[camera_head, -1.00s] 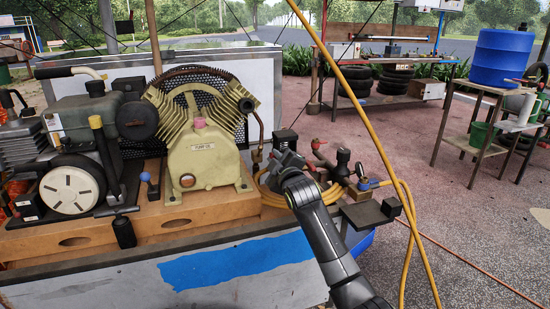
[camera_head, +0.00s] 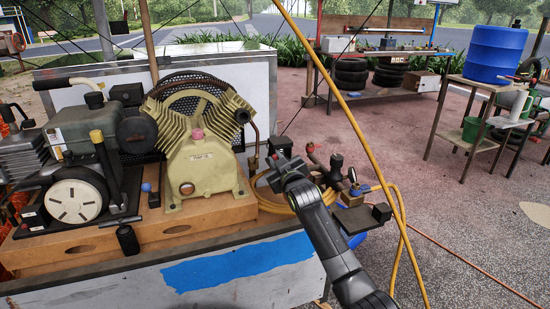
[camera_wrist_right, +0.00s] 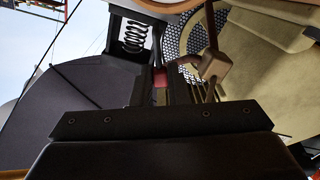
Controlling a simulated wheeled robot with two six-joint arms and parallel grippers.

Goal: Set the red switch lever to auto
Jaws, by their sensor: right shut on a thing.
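The red switch lever (camera_wrist_right: 160,76) shows as a small red patch between the two dark fingers of my right gripper (camera_wrist_right: 160,90) in the right wrist view. My right gripper is shut on it, and the fingers hide most of the lever. In the head view my right gripper (camera_head: 281,162) is just in front of a small black box (camera_head: 280,145) beside the yellow-green compressor pump (camera_head: 203,167). The lever's setting and any auto marking cannot be read. My left gripper is in neither current view.
Brass and black fittings (camera_head: 333,168) and a coiled yellow hose (camera_head: 272,196) crowd the space close to my right gripper. The hose also rises across the view. An engine (camera_head: 75,190) stands left of the pump. Open paving lies to the right.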

